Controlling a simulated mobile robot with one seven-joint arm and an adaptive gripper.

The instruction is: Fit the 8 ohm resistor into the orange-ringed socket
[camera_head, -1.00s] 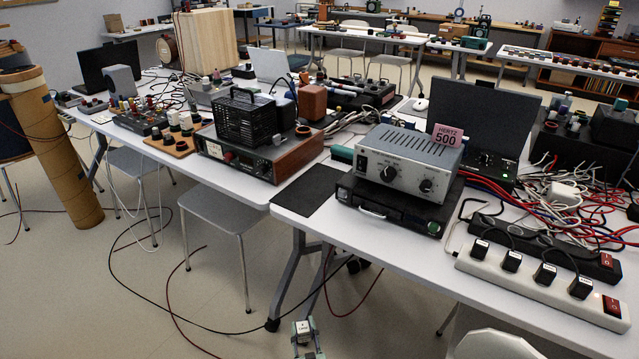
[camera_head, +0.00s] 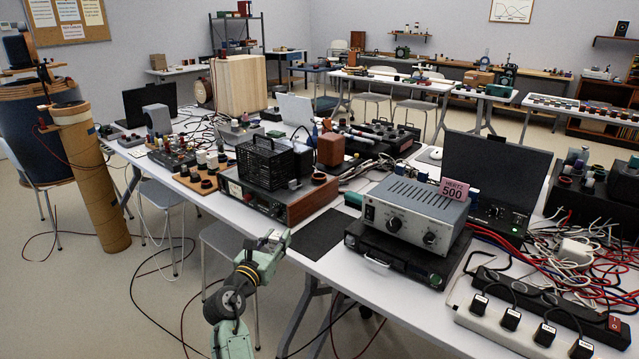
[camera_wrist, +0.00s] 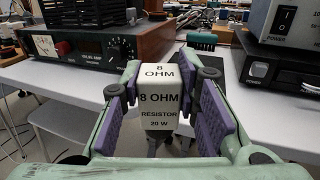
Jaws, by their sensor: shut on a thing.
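My gripper (camera_head: 274,238) is at the near edge of the left bench, in front of the wooden-cased valve amp (camera_head: 296,205). In the wrist view my gripper (camera_wrist: 163,90) is shut on the white 8 ohm resistor (camera_wrist: 158,98), held upright between the purple pads. The label reads "8 OHM RESISTOR 20 W". The amp's front panel (camera_wrist: 85,48) shows behind it at left. A reddish-brown ringed round piece (camera_head: 318,178) sits on the amp's top right. I cannot make out for certain which ring is the orange-ringed socket.
A wooden board with several round pieces (camera_head: 190,180) lies left of the amp. A black mat (camera_head: 318,234) lies right of the amp. A chair (camera_head: 226,240) stands below the bench edge.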

